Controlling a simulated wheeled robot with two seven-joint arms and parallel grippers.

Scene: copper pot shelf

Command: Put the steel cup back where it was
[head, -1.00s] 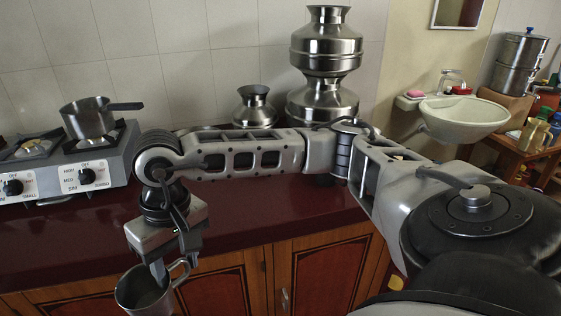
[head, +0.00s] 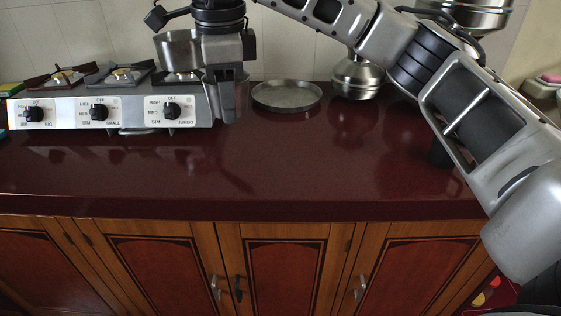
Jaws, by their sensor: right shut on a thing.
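My right gripper (head: 227,74) points down over the counter, beside the right end of the stove. It is shut on the steel cup (head: 240,101), which shows only as a grey shape below the jaws. The cup's rim and handle are hard to make out here. I cannot tell whether its base touches the counter. My left gripper is not in view.
The stove (head: 115,112) stands at the back left, with a saucepan (head: 177,50) on its right burner. A round steel plate (head: 287,95) lies right of the gripper. A steel pot (head: 357,78) stands farther right, partly behind my arm. The red counter's front (head: 300,165) is clear.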

